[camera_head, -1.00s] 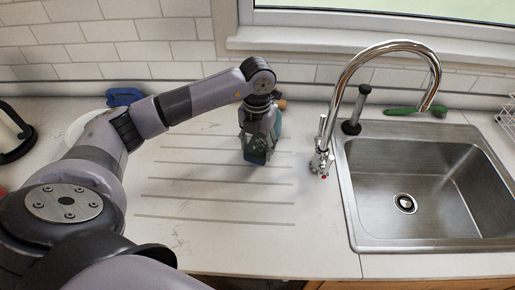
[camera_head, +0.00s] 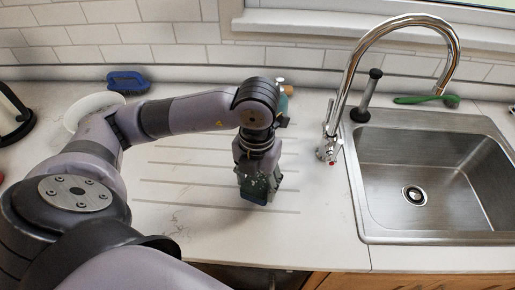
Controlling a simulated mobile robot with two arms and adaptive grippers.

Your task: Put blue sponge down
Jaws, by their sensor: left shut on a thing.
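My left gripper (camera_head: 258,186) points down over the ribbed drainboard (camera_head: 180,183), left of the sink. It is shut on the blue sponge (camera_head: 254,201), which shows only as a small dark blue edge below the fingers. The fingers hide most of the sponge. It is low, near the counter, but I cannot tell whether it touches the surface. My right gripper is not in view.
A bottle (camera_head: 284,101) stands behind my left wrist, partly hidden. The tall faucet (camera_head: 329,148) and steel sink (camera_head: 440,180) are to the right. Drainboard around the gripper is clear.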

